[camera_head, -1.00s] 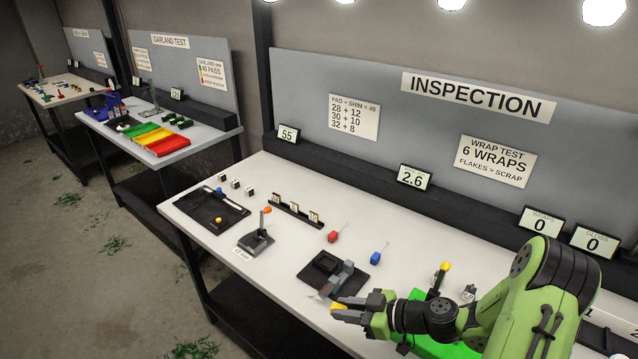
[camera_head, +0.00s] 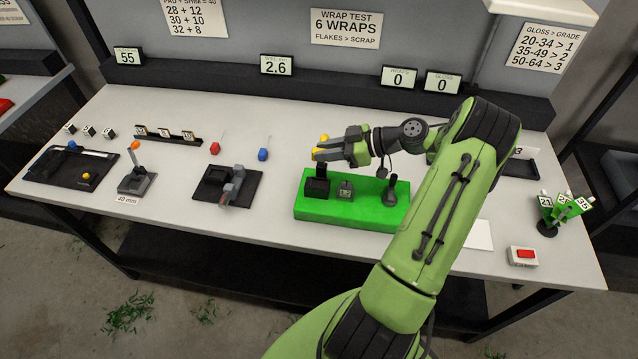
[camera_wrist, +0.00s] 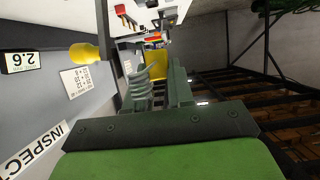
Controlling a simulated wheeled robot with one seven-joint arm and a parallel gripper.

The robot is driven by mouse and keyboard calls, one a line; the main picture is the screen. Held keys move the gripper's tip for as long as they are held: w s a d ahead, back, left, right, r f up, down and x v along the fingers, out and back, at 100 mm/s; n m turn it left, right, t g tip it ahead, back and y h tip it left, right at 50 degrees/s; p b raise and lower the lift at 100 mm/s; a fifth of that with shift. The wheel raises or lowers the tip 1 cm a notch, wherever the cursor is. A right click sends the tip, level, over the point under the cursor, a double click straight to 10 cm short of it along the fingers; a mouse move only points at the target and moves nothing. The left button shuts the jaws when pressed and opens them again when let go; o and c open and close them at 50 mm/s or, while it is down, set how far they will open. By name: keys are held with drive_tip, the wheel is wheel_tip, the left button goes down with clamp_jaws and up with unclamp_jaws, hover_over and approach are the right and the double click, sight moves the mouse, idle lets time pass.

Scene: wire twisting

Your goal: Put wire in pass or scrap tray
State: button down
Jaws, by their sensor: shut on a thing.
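My gripper (camera_head: 332,149) points left above the back left of the green block (camera_head: 350,212). I cannot make out a bare wire at this piece. A yellow knob (camera_head: 323,138) shows just behind the gripper, and it is at the left in the wrist view (camera_wrist: 85,53). A dark tray (camera_head: 520,168) stands at the right, partly hidden by my arm. I cannot read any pass or scrap label.
The green block carries several dark fixtures. A black vise-like fixture (camera_head: 226,186) is left of it, with red (camera_head: 215,148) and blue (camera_head: 263,154) pieces behind. A red button box (camera_head: 523,256) and green numbered tags (camera_head: 565,206) stand right. Two displays (camera_head: 398,78) (camera_head: 442,83) read 0.

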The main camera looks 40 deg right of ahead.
sight(326, 185)
wheel_tip(326, 185, down, 10)
drive_tip(key=shift+r, duration=0.2)
drive_tip(key=shift+f, duration=0.1)
drive_tip(key=shift+f+b, duration=0.2)
drive_tip(key=shift+b, duration=0.2)
drive_tip(key=c, duration=1)
unclamp_jaws()
drive_tip(key=shift+r, duration=0.1)
drive_tip(key=shift+p, duration=0.3)
